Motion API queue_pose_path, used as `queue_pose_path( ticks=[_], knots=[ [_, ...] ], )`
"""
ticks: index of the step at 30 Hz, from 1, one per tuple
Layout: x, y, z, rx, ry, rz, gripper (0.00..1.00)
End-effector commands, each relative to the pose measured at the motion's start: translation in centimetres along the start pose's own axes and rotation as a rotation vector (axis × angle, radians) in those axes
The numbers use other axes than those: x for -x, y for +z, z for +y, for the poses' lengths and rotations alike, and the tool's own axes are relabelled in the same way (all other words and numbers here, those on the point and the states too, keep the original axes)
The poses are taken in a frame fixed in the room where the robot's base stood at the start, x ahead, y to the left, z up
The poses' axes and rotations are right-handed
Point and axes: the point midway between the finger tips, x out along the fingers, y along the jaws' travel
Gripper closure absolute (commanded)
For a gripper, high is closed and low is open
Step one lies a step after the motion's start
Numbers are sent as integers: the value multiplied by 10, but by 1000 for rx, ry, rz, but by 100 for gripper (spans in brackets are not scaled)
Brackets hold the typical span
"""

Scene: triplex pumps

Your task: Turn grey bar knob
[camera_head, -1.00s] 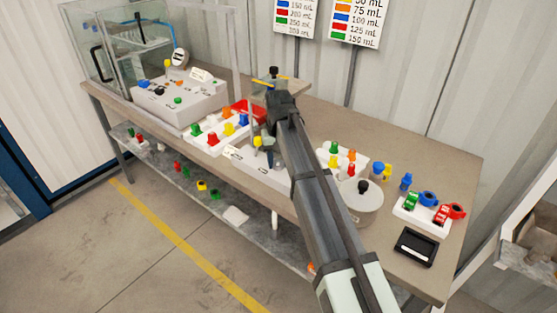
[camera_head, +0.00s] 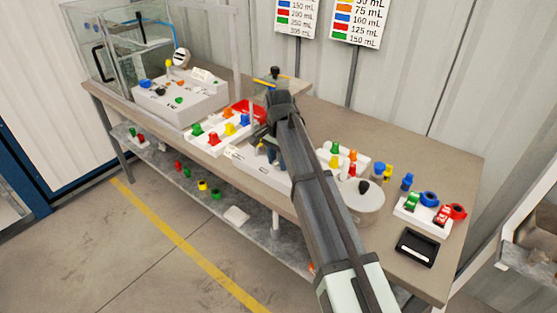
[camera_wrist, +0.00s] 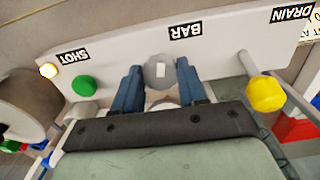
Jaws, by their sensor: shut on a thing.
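The grey bar knob (camera_wrist: 160,72) is in the middle of a light panel (camera_wrist: 125,45) in the wrist view, under the label "BAR". It is round and grey with a pale rectangular mark on its face. My gripper (camera_wrist: 160,88) has its two blue fingers on either side of the knob, shut on it. In the head view my gripper (camera_head: 272,150) is at the panel box in the middle of the table; my arm hides the knob there.
A glass tank (camera_head: 115,55) is at the table's far left.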

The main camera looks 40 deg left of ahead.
Motion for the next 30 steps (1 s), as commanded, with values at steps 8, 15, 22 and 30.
queue_pose_path(
  ticks=[8, 15, 22, 30],
  knots=[
    [-1, 0, 0, -86, 2, -2, 89],
    [-1, 0, 0, -104, 2, -2, 89],
    [-1, 0, 0, -104, 2, -2, 89],
    [0, 0, 0, -103, 1, -1, 38]
  ],
)
